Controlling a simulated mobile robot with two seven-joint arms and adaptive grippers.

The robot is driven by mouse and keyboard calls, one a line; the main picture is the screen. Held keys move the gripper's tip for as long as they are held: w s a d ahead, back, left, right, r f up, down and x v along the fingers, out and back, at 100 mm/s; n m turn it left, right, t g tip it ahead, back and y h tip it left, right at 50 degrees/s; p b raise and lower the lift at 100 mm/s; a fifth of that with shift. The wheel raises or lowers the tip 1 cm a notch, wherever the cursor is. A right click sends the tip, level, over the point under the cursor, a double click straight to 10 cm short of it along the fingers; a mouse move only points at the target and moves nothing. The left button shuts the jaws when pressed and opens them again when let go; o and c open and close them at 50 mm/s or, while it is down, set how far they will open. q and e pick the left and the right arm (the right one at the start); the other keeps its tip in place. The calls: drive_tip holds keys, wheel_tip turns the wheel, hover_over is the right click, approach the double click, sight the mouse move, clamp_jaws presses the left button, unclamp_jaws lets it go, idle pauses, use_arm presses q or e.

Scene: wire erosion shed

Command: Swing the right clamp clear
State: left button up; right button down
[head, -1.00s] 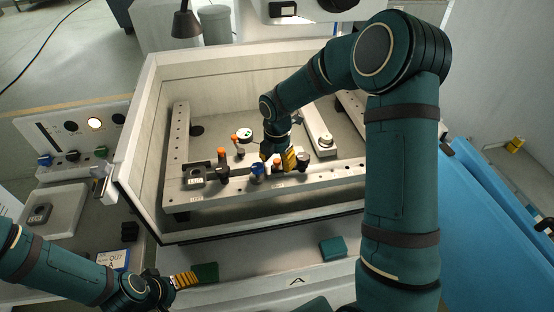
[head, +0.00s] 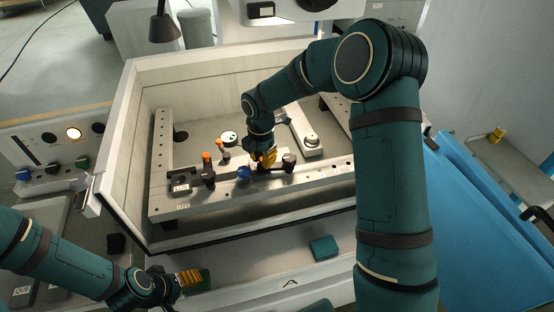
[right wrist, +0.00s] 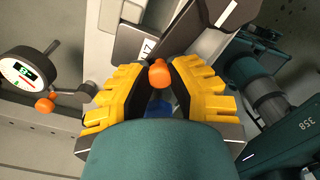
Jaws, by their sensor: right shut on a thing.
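The right clamp shows in the head view as a dark post (head: 289,160) with a dark arm reaching left along the front rail (head: 320,172). My right gripper (head: 264,160) is over the left end of that arm, with its yellow fingers pointing down. In the right wrist view its fingers (right wrist: 160,90) are closed around the clamp's handle, and its orange knob (right wrist: 160,76) shows between them. The handle's lower part is hidden. My left gripper (head: 190,277) is at the lower left, outside the tank; its finger gap is not clear.
A second, orange-topped clamp (head: 208,178) and a blue knob (head: 243,174) stand left on the same rail. A dial gauge (head: 230,138) is close behind; it also shows in the right wrist view (right wrist: 25,75). The tank wall (head: 118,150) encloses the rails. A teal block (head: 323,247) lies in front.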

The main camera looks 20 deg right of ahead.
drive_tip(key=shift+w+m, duration=0.4)
drive_tip(key=shift+w+d+f+m, duration=0.1)
drive_tip(key=shift+w+d+m, duration=0.15)
drive_tip(key=shift+m, duration=0.25)
drive_tip(key=w+d+m, duration=0.1)
drive_tip(key=m, duration=0.1)
drive_tip(key=shift+w+d+m, duration=0.1)
drive_tip(key=shift+w+m, duration=0.05)
drive_tip(key=shift+m, duration=0.25)
drive_tip(key=w+d+m, duration=0.1)
drive_tip(key=m, duration=0.1)
drive_tip(key=shift+w+d+m+b, duration=0.1)
drive_tip(key=shift+d+m+b, duration=0.1)
drive_tip(key=shift+m+b, duration=0.1)
drive_tip(key=d+m, duration=0.1)
drive_tip(key=m, duration=0.1)
drive_tip(key=w+d+m, duration=0.1)
drive_tip(key=d+m, duration=0.1)
drive_tip(key=shift+m, duration=0.3)
use_arm(q)
drive_tip(key=shift+w+d+f, duration=0.3)
drive_tip(key=shift+d+f, duration=0.3)
drive_tip(key=shift+f, duration=0.1)
use_arm(e)
drive_tip(key=shift+d+m, duration=1.2)
drive_tip(key=shift+m, duration=0.6)
drive_tip(key=c, duration=0.8)
unclamp_jaws()
drive_tip(key=shift+d, duration=0.1)
